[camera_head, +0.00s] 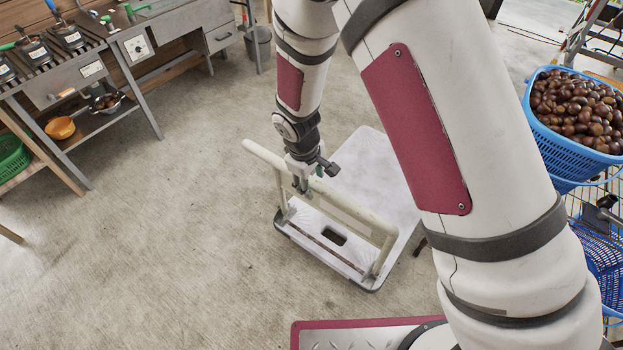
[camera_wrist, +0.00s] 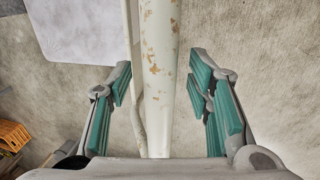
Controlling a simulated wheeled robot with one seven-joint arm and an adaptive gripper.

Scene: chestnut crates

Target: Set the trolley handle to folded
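The trolley (camera_head: 375,165) has a pale flat deck and stands on the concrete floor near the middle of the head view. Its cream tubular handle (camera_head: 350,212) stands up from the near end of the deck, not lying flat on it. My gripper (camera_head: 303,188) points down at the handle's top bar. In the wrist view the bar (camera_wrist: 158,60), with chipped paint, runs between the teal finger pads of my gripper (camera_wrist: 160,85). The fingers are wide apart, with a visible gap on each side of the bar. A deck corner (camera_wrist: 75,30) shows at upper left there.
A workbench (camera_head: 160,20) with tools stands at the upper left, with a green basket (camera_head: 12,160) at the left edge. A blue basket of chestnuts (camera_head: 565,150) stands at the right. A bucket (camera_head: 260,42) stands at the back. Floor left of the trolley is clear.

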